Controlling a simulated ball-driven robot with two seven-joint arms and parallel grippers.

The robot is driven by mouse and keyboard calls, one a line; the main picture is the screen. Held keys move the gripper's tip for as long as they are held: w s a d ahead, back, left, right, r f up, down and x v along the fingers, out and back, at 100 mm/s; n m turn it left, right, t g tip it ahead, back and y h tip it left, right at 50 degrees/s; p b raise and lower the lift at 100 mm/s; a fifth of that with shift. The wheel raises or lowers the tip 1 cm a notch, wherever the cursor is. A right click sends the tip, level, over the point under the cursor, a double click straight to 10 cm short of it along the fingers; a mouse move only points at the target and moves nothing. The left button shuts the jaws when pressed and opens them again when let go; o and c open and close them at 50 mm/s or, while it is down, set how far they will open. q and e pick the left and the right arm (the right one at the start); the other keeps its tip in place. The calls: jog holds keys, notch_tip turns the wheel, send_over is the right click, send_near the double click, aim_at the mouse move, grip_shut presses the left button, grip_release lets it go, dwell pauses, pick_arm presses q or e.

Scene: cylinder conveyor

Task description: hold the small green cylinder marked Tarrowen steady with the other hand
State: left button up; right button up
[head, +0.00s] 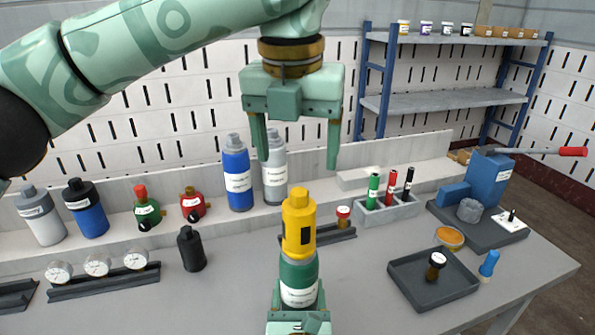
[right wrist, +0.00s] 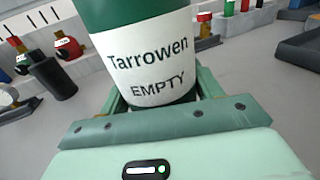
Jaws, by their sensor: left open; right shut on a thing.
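A small green cylinder (head: 298,273) with a white label stands upright at the front middle of the head view. In the right wrist view the cylinder (right wrist: 150,55) reads "Tarrowen" and "EMPTY". A yellow cap (head: 298,220) with a dark slot sits on its top. My right gripper (head: 298,294) is shut around the lower part of the cylinder. The cylinder's bottom is hidden by the gripper. My left gripper (head: 297,160) is open and empty, fingers pointing down, above the yellow cap and apart from it.
Blue (head: 238,175) and grey (head: 274,170) cylinders stand behind, near the left gripper. A black bottle (head: 191,249) and gauges (head: 97,266) are to the left. A rack with small coloured cylinders (head: 389,211) and a dark tray (head: 420,297) are to the right.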

jog(key=o, duration=1.2)
jog(key=shift+c, duration=0.2)
